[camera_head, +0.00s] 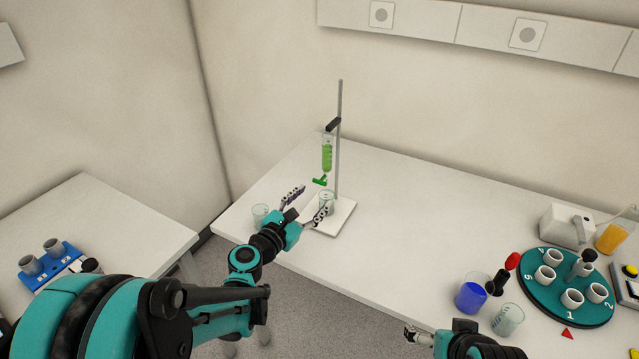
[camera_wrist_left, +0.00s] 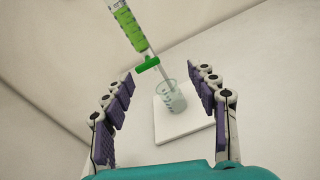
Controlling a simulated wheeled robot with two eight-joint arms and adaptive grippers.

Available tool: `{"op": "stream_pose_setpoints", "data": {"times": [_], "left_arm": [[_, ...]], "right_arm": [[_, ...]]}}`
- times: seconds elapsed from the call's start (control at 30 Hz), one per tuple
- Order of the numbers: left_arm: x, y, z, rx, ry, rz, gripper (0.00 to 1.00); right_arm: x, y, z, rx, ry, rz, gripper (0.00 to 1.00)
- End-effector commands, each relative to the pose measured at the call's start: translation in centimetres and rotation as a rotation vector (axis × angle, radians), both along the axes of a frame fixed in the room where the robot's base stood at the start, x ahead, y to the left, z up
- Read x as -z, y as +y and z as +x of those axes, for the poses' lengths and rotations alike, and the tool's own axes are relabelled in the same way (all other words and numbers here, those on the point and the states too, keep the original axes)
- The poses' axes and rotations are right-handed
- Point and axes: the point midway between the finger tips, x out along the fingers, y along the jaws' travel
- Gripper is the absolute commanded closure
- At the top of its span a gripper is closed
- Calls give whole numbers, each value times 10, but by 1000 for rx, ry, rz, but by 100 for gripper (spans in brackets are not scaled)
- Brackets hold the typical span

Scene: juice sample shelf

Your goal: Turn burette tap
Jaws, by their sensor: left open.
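The burette (camera_head: 327,155) holds green liquid and hangs upright on a stand with a grey rod (camera_head: 338,120) and a white base (camera_head: 342,217). Its green tap (camera_head: 320,181) sits at the lower end, above a clear beaker (camera_head: 326,203) on the base. My left gripper (camera_head: 306,206) is open and empty in front of the stand, below the tap's height in the picture. In the left wrist view the tap (camera_wrist_left: 147,65) shows between and beyond the spread fingers, not touched. My right gripper (camera_head: 418,336) is at the bottom edge, its finger opening unclear.
Another clear beaker (camera_head: 261,214) stands left of my left gripper. At right are a blue-liquid beaker (camera_head: 470,297), an empty-looking beaker (camera_head: 508,319), a teal numbered carousel (camera_head: 555,292) and a white device (camera_head: 565,226). The table's middle is clear.

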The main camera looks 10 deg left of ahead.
Motion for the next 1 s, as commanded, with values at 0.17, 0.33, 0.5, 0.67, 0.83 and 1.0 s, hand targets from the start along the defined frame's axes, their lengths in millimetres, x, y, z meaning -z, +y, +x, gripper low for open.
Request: {"op": "stream_pose_setpoints", "data": {"times": [0.17,0.33,0.5,0.67,0.83,1.0], "left_arm": [[6,15,15,-53,22,-242,41],[7,12,31,-57,25,-270,41],[8,3,58,-56,25,-266,41],[7,-4,79,-55,25,-265,41],[6,-7,89,-57,25,-264,41],[5,-7,89,-57,24,-263,41]], "right_arm": [[1,0,0,0,0,0,0],[6,0,0,0,0,0,0],[12,0,0,0,0,0,0],[17,0,0,0,0,0,0],[19,0,0,0,0,0,0],[18,0,0,0,0,0,0]]}}
